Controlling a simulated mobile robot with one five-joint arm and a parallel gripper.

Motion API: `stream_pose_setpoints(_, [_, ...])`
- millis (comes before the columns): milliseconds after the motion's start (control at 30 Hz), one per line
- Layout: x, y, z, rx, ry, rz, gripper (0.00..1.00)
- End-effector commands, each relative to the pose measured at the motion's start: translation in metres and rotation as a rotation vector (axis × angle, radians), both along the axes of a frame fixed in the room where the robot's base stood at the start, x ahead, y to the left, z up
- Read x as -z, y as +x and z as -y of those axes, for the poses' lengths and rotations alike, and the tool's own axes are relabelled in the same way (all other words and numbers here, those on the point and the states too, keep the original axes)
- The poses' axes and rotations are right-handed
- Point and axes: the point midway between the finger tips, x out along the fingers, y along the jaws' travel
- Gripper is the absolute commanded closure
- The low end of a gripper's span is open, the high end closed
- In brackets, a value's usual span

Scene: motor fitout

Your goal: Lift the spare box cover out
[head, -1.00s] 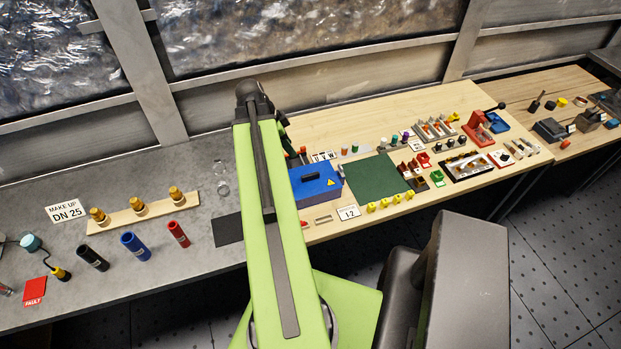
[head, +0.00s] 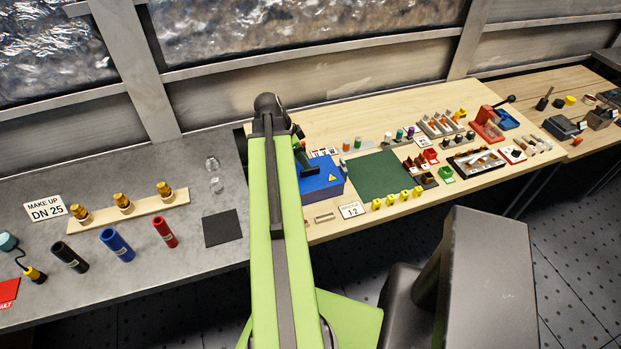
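The blue box cover (head: 325,188) has a yellow warning triangle on its front and sits at the left end of the wooden bench, beside a green mat. My arm stands in front of its left side and hides part of it. My gripper (head: 306,168) shows only partly, as a dark shape past the arm's edge, over the dark handle area on top of the cover. Its fingers blend with the handle, so I cannot tell whether they are open, shut or touching it.
The green mat (head: 379,175) right of the cover is bare. A 1-2 label (head: 351,211) and several yellow pieces (head: 404,195) line the front edge. A U V W label (head: 324,153) stands behind the cover. The grey bench (head: 100,245) at left holds coloured cylinders and brass fittings.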

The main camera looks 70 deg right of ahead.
Motion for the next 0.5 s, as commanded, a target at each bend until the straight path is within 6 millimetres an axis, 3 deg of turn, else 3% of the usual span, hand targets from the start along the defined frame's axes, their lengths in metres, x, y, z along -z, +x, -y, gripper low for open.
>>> stream_pose_setpoints(300, [0.047, -0.014, 0.007, 0.001, 0.0, 0.0, 0.6])
stream_pose_setpoints(500, [0.047, -0.017, 0.009, -0.001, 0.0, 0.0, 0.6])
